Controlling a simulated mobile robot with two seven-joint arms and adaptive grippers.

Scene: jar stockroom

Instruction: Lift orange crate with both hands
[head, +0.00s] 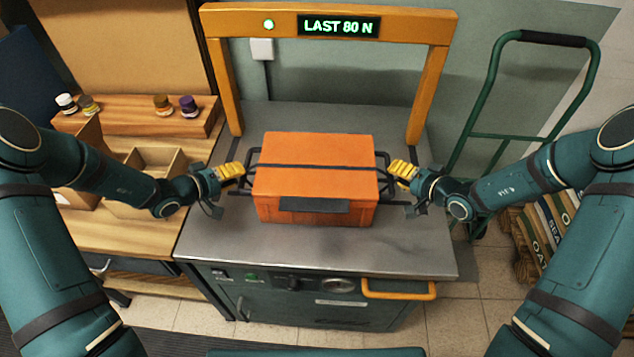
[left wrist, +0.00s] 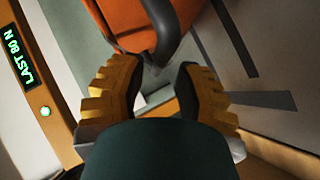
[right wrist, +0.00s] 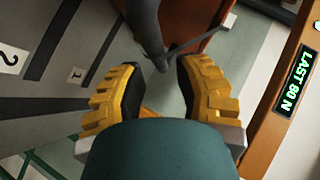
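The orange crate (head: 316,165) sits on the grey metal bench top (head: 335,245), closed, with a dark strap across its top and a dark plate on its front. A dark bar handle stands out on each side. My left gripper (head: 238,172) is at the left handle; in the left wrist view its yellow fingers (left wrist: 160,85) are apart, with the handle (left wrist: 165,35) just at the gap between the tips. My right gripper (head: 396,170) is at the right handle; in the right wrist view its fingers (right wrist: 160,85) are apart, with the handle (right wrist: 147,30) reaching the gap.
An orange frame (head: 225,75) with a display reading "LAST 80 N" stands over the bench behind the crate. A wooden shelf (head: 135,120) with small jars is at left. A green hand truck (head: 490,90) and stacked sacks (head: 540,230) are at right.

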